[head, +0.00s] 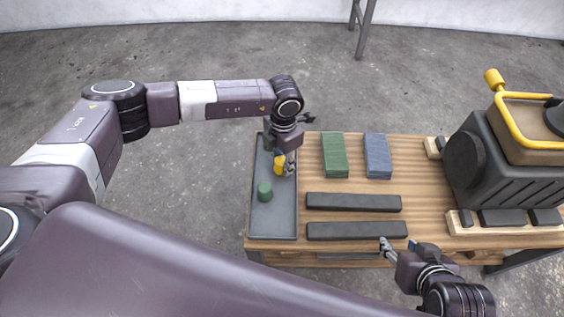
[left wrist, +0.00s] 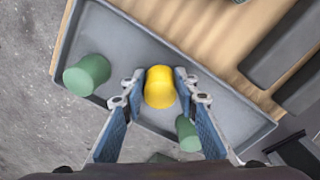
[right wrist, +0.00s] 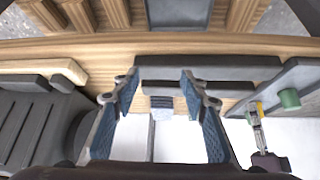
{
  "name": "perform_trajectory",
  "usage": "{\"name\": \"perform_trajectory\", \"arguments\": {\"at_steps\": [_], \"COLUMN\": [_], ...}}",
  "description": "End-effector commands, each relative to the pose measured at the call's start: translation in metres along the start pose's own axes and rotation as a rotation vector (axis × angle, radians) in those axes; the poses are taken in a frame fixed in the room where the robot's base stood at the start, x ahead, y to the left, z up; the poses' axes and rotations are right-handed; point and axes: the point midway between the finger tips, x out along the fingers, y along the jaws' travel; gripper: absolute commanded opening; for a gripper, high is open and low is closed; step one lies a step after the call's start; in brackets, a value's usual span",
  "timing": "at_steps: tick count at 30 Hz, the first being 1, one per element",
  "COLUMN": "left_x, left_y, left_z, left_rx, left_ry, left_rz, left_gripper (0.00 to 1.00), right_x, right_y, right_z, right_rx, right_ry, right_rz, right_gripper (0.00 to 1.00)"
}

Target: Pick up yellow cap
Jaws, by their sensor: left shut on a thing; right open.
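The yellow cap (head: 279,164) is at the grey tray (head: 272,222) on the left of the bench. My left gripper (head: 286,165) is shut on the cap, and the left wrist view shows the yellow cap (left wrist: 160,87) between the two fingertips. Whether the cap touches the tray floor I cannot tell. A green cap (head: 265,191) stands in the tray nearer the front. The left wrist view shows two green caps, one (left wrist: 87,75) left of the fingers and one (left wrist: 187,134) beside the right finger. My right gripper (head: 387,247) is open and empty at the bench's front edge.
Two dark bars (head: 353,202) lie right of the tray. A green block (head: 335,155) and a blue block (head: 377,156) lie behind them. A large dark machine with a yellow handle (head: 526,125) stands at the right. Bare wood shows between these.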

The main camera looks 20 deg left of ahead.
Motion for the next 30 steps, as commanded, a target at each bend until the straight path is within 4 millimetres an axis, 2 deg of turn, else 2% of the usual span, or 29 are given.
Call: {"name": "perform_trajectory", "arguments": {"at_steps": [2, 5, 11, 15, 21, 24, 30], "left_x": [-0.007, -0.020, -0.062, -0.107, -0.158, -0.176, -0.195], "left_y": [0.000, 0.001, 0.002, 0.002, 0.003, 0.003, 0.003], "left_z": [0.001, 0.001, 0.001, 0.002, 0.001, 0.001, 0.000], "left_rx": [0.000, 0.000, 0.000, 0.001, -0.001, 0.000, 0.000], "left_ry": [-0.003, -0.003, -0.004, -0.005, -0.004, -0.003, 0.000], "left_rz": [0.000, 0.000, 0.001, 0.002, 0.002, 0.002, 0.001], "left_gripper": [0.12, 0.12, 0.12, 0.12, 0.12, 0.12, 0.12], "right_x": [-0.002, -0.007, -0.028, -0.035, -0.041, -0.042, -0.027], "right_y": [0.001, 0.003, 0.008, 0.008, 0.008, 0.008, 0.008], "right_z": [0.005, 0.025, 0.076, 0.068, 0.064, 0.062, 0.067], "right_rx": [0.001, 0.004, 0.010, 0.010, 0.010, 0.010, 0.010], "right_ry": [-0.022, -0.101, -0.309, -0.303, -0.301, -0.301, -0.308], "right_rz": [0.001, 0.006, 0.015, 0.015, 0.015, 0.015, 0.013], "right_gripper": [0.40, 0.40, 0.40, 0.40, 0.40, 0.40, 0.40]}}
